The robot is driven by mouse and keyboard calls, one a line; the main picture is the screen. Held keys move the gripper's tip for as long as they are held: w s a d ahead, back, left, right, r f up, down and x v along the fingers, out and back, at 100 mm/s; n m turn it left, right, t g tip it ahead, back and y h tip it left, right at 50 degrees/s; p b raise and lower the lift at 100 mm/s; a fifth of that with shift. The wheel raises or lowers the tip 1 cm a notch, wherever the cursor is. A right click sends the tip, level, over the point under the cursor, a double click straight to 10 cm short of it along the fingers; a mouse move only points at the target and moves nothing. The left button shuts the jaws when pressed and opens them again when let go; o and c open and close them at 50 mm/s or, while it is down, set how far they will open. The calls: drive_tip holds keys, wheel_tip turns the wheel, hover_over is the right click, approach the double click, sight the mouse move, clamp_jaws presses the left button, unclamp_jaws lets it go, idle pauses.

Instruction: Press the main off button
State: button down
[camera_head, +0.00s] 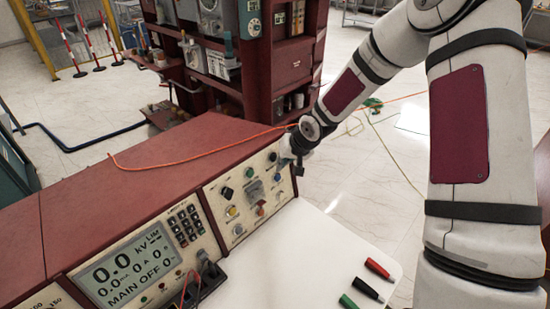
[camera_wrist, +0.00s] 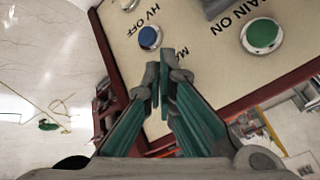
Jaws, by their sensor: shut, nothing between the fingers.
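The control panel (camera_head: 240,195) is the sloped cream face of a dark red console. In the wrist view its label starting "MA" (camera_wrist: 181,53) is partly covered by my gripper (camera_wrist: 160,72), and no main off button can be made out there. The blue HV OFF button (camera_wrist: 149,37) and green MAIN ON button (camera_wrist: 262,35) are visible beyond the fingertips. In the head view my gripper (camera_head: 287,150) is at the panel's upper right corner, near a dark button (camera_head: 273,157); its label is unreadable. My gripper is shut and empty. Contact with the panel cannot be judged.
The display (camera_head: 130,265) reads MAIN OFF. An orange cable (camera_head: 190,158) lies across the console top. Red (camera_head: 377,268), black (camera_head: 367,289) and green (camera_head: 348,301) pieces lie on the white tabletop (camera_head: 310,255).

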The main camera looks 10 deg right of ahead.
drive_tip(key=shift+s+d, duration=0.15)
drive_tip(key=s+d+p, duration=0.1)
drive_tip(key=s+p, duration=0.1)
drive_tip(key=s+d+r+p, duration=0.1)
drive_tip(key=s, duration=0.1)
drive_tip(key=shift+d+r, duration=0.1)
drive_tip(key=shift+d, duration=0.2)
idle(0.3)
idle(1.5)
drive_tip(key=s+d+r+h, duration=0.1)
drive_tip(key=s+r, duration=0.3)
drive_tip(key=r, duration=0.4)
drive_tip(key=s+d+r+n+h, duration=0.1)
drive_tip(key=s+r+h, duration=0.1)
drive_tip(key=s+r, duration=0.4)
drive_tip(key=s+d+r+h, duration=0.1)
drive_tip(key=s+r, duration=0.2)
drive_tip(key=r, duration=0.6)
drive_tip(key=s+a+r, duration=0.1)
drive_tip(key=s+r, duration=0.1)
drive_tip(key=s, duration=0.4)
drive_tip(key=s+a+r, duration=0.1)
drive_tip(key=s+r, duration=0.2)
drive_tip(key=s, duration=0.4)
drive_tip(key=s+a+r+y, duration=0.1)
drive_tip(key=s+r, duration=0.2)
drive_tip(key=s, duration=0.4)
drive_tip(key=shift+s+a+n, duration=0.15)
drive_tip(key=shift+n, duration=0.15)
